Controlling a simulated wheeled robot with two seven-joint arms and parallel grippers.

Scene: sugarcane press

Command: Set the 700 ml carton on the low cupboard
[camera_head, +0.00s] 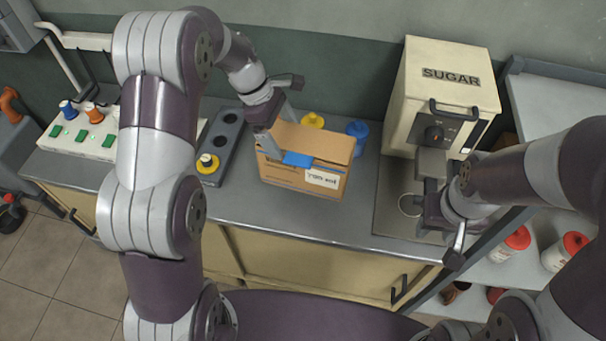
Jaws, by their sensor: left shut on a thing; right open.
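The brown cardboard carton (300,178) has a white label on its front that seems to read 700 ml, and a blue patch on its upper edge. It is at the middle of the grey top of a low cupboard (300,268) with pale doors. I cannot tell whether its base touches the top. My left gripper (277,135) reaches down from above and is shut on the carton's left upper part. My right gripper (419,205) is open in front of the sugar machine, by a small round rim; its fingers are partly hidden.
The cream SUGAR machine (447,90) stands right of the carton. A dark rack (221,140) with a yellow piece is to its left. Yellow (312,120) and blue (357,130) items stand behind. A switch panel (85,133) is far left. Red-lidded jars (517,239) sit on right-hand shelves.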

